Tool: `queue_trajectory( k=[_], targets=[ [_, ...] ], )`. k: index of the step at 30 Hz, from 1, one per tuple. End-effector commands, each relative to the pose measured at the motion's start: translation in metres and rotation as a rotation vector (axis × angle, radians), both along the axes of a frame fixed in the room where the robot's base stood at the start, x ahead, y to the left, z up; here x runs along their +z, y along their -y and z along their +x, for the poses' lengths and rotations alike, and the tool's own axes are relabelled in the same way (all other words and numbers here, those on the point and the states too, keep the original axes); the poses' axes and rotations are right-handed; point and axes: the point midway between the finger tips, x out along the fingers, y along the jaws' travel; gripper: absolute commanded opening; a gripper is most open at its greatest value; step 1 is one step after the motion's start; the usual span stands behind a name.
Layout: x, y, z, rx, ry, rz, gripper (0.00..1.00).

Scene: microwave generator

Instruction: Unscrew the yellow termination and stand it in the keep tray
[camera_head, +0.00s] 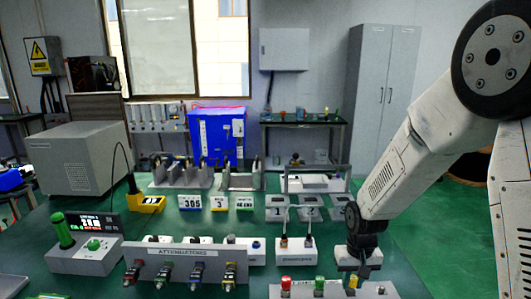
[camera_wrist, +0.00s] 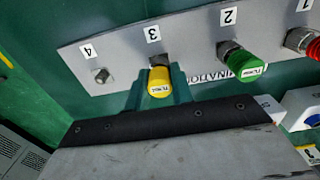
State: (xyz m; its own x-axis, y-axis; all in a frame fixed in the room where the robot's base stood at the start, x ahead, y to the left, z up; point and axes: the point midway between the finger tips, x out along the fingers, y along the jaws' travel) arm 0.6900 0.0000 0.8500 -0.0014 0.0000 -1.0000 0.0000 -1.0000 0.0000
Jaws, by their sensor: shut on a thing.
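The yellow termination (camera_wrist: 159,82) sits on the connector under label 3 of the grey termination panel (camera_wrist: 110,58) in the wrist view. My gripper (camera_wrist: 158,92) is shut on it, with a teal finger on either side. In the head view my gripper (camera_head: 357,270) reaches down to the panel at the lower right, and the yellow termination (camera_head: 352,282) shows just under it. No label that I can read names the keep tray. Grey square holders (camera_head: 279,214) with numbered faces stand farther back on the table.
A green termination (camera_wrist: 241,62) at label 2 and a red one (camera_wrist: 312,46) at label 1 are beside it. The connector at label 4 (camera_wrist: 101,75) is bare. The attenuator panel (camera_head: 180,262) stands left of the termination panel. A grey frame (camera_head: 318,182) stands behind.

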Motion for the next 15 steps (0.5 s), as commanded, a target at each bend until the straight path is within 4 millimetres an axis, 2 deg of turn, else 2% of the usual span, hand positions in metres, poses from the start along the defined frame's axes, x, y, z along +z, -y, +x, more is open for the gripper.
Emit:
queue_trajectory(
  k=[15],
  targets=[
    [0.021, 0.0, 0.001, 0.0, 0.002, 0.0, 0.0]
  ],
)
